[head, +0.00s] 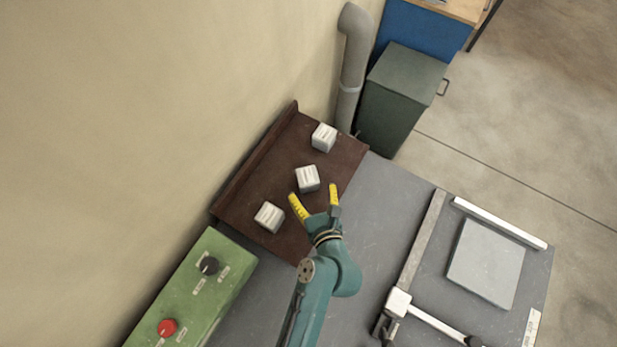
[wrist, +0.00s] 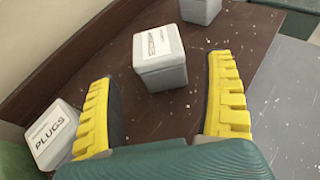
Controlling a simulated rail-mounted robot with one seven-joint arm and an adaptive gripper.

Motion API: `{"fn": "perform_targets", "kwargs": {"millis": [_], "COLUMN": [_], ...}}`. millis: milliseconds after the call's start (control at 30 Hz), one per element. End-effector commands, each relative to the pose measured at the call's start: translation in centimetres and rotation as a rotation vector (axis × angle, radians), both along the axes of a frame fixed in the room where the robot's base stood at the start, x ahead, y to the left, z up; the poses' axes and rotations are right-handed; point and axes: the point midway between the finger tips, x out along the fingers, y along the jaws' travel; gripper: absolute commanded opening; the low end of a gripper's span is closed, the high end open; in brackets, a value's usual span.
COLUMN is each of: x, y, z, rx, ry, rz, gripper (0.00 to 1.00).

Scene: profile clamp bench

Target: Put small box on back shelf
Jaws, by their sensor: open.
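Three small grey boxes with white labels sit apart on a brown shelf (head: 345,160) against the wall. The middle box (head: 307,178) also shows in the wrist view (wrist: 160,62), just beyond and between my fingertips. The far box (head: 323,137) shows at the top of the wrist view (wrist: 200,10). The near box (head: 269,216) shows at the left of the wrist view (wrist: 52,132) and its label reads PLUGS; the other labels are too small to read. My gripper (head: 316,199) is open and empty, its yellow fingers spread over the shelf, not visibly touching a box.
A green control box (head: 190,295) with a black knob and a red button stands at the lower left. A grey bench (head: 375,215) lies right of the shelf, with a clamp rail (head: 425,235) and a light plate (head: 486,263). A grey pipe (head: 351,75) and dark green bin (head: 403,95) stand behind.

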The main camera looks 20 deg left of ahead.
Motion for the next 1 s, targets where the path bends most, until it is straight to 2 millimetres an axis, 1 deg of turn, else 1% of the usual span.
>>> {"fn": "perform_targets", "kwargs": {"millis": [33,100,200,300,533,567,633,667,767,800,867,900,967,1000], "x": [-1.0,-2.2,-3.4,-4.1,-4.2,-3.9,-2.7,-1.9,1.3,2.4,3.6,4.1,4.2,3.9], "y": [-0.9,-1.6,-2.5,-2.9,-3.1,-3.2,-3.6,-3.9,-5.6,-6.4,-7.7,-8.5,-9.7,-10.5], "z": [0.6,1.2,1.8,2.2,2.4,2.7,4.6,5.8,12.4,15.7,20.7,24.0,29.3,32.7], "rx": [0.001,0.001,0.001,0.001,-0.008,-0.026,-0.131,-0.209,-0.595,-0.791,-1.096,-1.304,-1.622,-1.838], "ry": [0.0,0.001,0.0,-0.001,-0.009,-0.026,-0.117,-0.18,-0.472,-0.602,-0.775,-0.874,-0.996,-1.053], "rz": [-0.006,-0.004,-0.004,-0.001,0.003,0.009,0.039,0.059,0.136,0.159,0.183,0.191,0.184,0.171], "gripper": [0.85,0.85,0.85,0.85,0.85,0.85,0.85,0.85,0.85,0.85,0.85,0.85,0.85,0.85]}}
